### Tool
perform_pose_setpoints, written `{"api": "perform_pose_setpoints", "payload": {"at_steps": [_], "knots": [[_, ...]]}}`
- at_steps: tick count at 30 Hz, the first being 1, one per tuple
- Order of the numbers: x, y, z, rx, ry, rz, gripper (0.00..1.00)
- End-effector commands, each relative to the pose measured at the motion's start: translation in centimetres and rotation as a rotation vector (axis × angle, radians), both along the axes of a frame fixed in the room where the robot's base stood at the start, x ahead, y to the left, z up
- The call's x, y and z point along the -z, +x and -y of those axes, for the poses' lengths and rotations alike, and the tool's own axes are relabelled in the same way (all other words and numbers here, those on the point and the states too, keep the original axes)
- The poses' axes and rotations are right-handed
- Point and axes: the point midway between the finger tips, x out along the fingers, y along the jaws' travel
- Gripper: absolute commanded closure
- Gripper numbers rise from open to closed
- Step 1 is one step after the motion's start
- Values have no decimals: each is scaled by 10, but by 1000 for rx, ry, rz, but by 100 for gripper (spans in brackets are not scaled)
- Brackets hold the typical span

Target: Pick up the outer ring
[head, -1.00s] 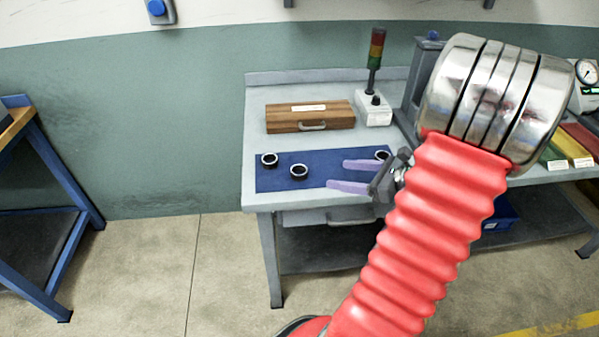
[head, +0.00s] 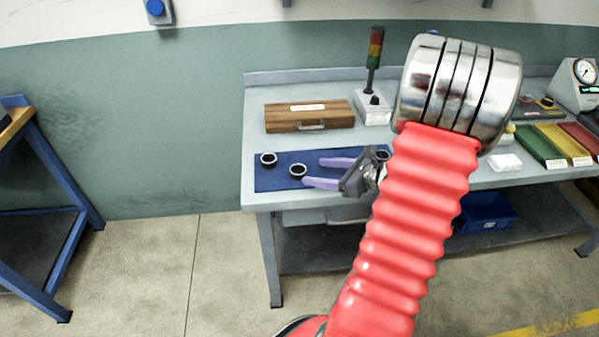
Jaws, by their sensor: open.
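Several dark rings with pale rims lie apart on a blue mat (head: 277,182) on the workbench. The left ring (head: 268,160) is toward the mat's back left, the middle ring (head: 298,171) is a little nearer the front, and the right ring (head: 383,155) is partly hidden behind my gripper. I cannot tell which one is the outer ring. My gripper (head: 312,172) is open, its two purple fingers pointing left. The fingertips are just right of the middle ring; the front finger's tip appears very close to it. Nothing is between the fingers.
A wooden case (head: 310,116) and a signal light tower (head: 374,62) stand behind the mat. Green, yellow and red trays (head: 540,146) and a dial gauge (head: 580,84) are at right. A blue bin (head: 487,212) is on the lower shelf.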

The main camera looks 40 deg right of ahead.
Motion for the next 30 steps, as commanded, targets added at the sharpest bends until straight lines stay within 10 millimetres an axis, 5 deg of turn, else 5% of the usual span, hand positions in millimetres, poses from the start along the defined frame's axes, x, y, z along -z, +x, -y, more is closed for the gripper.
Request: {"api": "perform_pose_setpoints", "payload": {"at_steps": [16, 30], "knots": [[5, 12, -4, -2, 0, -1, 38], [22, 53, -18, -2, 1, 0, 38]]}}
